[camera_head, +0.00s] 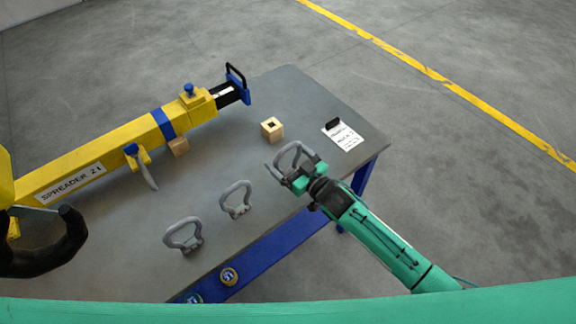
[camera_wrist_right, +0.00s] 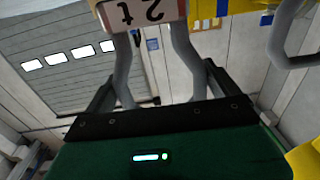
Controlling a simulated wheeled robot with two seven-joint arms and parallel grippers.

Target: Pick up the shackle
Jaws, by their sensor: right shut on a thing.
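A grey shackle (camera_head: 291,150) with a rounded loop is in my right gripper (camera_head: 296,170), at the table's right front edge. The gripper is shut on it; its height above the table is hard to tell. In the right wrist view, two grey legs of the shackle (camera_wrist_right: 184,57) stand up from between the fingers. Two more grey shackles stand on the table, one nearer the middle (camera_head: 236,199) and one to its left (camera_head: 184,235). My left gripper is not in view.
The grey table (camera_head: 295,90) bears a yellow beam marked SPREADER 21 (camera_head: 110,160), wooden blocks (camera_head: 272,129), a blue-and-yellow clamp-like piece (camera_head: 140,160) and a tag (camera_head: 342,135). A large black hook (camera_head: 50,258) is at the left. The floor beyond is open.

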